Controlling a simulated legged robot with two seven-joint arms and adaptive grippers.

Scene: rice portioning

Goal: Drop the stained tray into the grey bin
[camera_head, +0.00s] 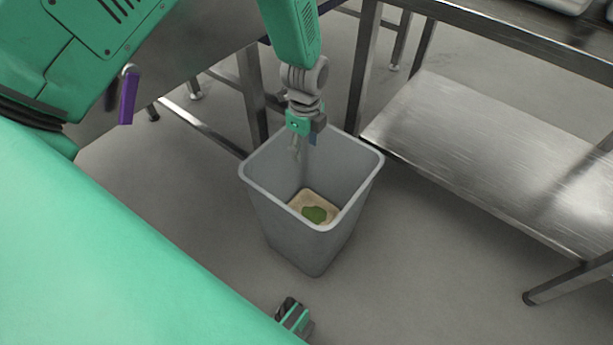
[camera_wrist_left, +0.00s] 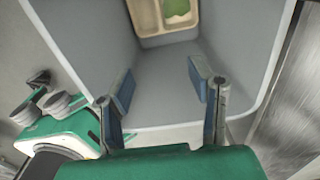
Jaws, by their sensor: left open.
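The grey bin (camera_head: 262,185) stands on the floor in the middle of the head view, and its inner wall (camera_wrist_left: 170,85) fills much of the left wrist view. The stained tray (camera_head: 296,201), beige with a green patch, lies at the bottom of the bin. It also shows at the top of the left wrist view (camera_wrist_left: 150,41), where compartments are visible. My left gripper (camera_head: 297,152) is over the far part of the bin's opening, fingers pointing down. In the left wrist view its two fingers (camera_wrist_left: 163,92) are spread with nothing between them.
A steel table with a lower shelf (camera_head: 500,150) stands right of the bin, close to its rim. Another steel table (camera_head: 185,65) is behind, at the upper left. Bare grey floor (camera_head: 420,270) lies in front and to the right of the bin.

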